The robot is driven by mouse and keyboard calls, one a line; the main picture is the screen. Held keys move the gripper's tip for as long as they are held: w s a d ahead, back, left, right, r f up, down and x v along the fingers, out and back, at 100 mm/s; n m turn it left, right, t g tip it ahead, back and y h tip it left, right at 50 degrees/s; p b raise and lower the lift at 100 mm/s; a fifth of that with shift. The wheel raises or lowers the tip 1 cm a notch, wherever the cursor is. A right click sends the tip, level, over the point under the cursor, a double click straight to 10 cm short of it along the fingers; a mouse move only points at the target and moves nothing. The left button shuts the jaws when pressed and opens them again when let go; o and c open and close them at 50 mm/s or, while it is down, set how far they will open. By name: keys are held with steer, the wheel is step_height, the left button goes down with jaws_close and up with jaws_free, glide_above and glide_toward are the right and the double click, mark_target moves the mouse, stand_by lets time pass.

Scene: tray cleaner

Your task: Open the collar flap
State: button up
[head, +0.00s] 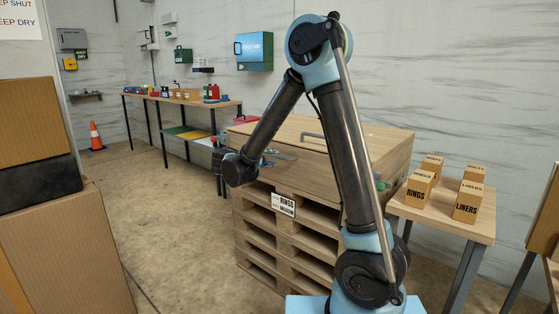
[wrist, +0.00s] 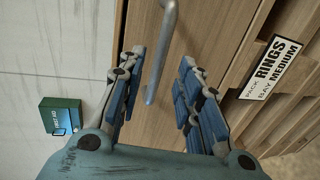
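The collar flap (head: 312,170) is a light wooden panel on the pallet box, and it looks closed. A grey bar handle also shows in the wrist view (wrist: 158,70), against the wood between the fingers of my gripper (wrist: 161,58). The fingers are spread on either side of the handle, with gaps, and do not visibly touch it.
A RINGS MEDIUM label (head: 284,204) is on the pallet front. A side table (head: 452,222) at right holds labelled cartons. A long bench (head: 170,98) stands behind at left. Large boxes (head: 55,240) stand at near left. Floor between them and the pallets is clear.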

mark_target(277, 157)
steer(key=shift+x, duration=2.95)
jaws_close()
